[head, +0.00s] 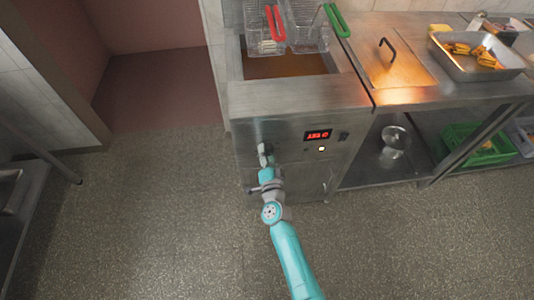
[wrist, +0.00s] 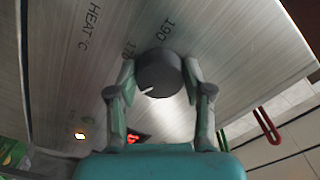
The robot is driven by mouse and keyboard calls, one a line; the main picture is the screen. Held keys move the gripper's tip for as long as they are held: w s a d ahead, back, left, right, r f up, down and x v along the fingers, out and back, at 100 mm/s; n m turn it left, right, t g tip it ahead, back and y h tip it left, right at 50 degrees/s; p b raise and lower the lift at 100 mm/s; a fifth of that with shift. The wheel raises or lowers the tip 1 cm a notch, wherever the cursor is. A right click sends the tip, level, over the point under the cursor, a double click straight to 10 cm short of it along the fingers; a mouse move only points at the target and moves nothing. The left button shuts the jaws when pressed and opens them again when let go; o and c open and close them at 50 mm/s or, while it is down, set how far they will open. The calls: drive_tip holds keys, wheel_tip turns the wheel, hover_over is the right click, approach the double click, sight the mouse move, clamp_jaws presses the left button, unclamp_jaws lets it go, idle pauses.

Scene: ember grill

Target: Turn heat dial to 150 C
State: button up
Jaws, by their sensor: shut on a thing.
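The heat dial (wrist: 159,73) is a dark round knob on the steel fryer front, with a white pointer mark toward the lower left in the wrist view. Printed "190" and a second, partly covered number stand by it, with "HEAT °C" farther left. My gripper (wrist: 160,70) has a finger on each side of the dial and is shut on it. In the head view my gripper (head: 263,156) is at the left of the fryer panel, and hides most of the dial. A red lit display (head: 317,134) is right of it; its digits are too small to read surely.
An orange indicator light (head: 321,149) and a dark switch (head: 344,136) are on the same panel. Fryer baskets with a red handle (head: 274,22) and a green handle (head: 337,20) hang above the oil.

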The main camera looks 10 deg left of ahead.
drive_tip(key=shift+m, duration=0.6)
drive_tip(key=o, duration=1.2)
drive_tip(key=shift+c, duration=0.2)
drive_tip(key=shift+s, duration=0.1)
drive_tip(key=v, duration=1.1)
drive_tip(key=shift+s+d, duration=0.2)
drive_tip(key=shift+s, duration=0.15)
drive_tip(key=shift+r, duration=0.1)
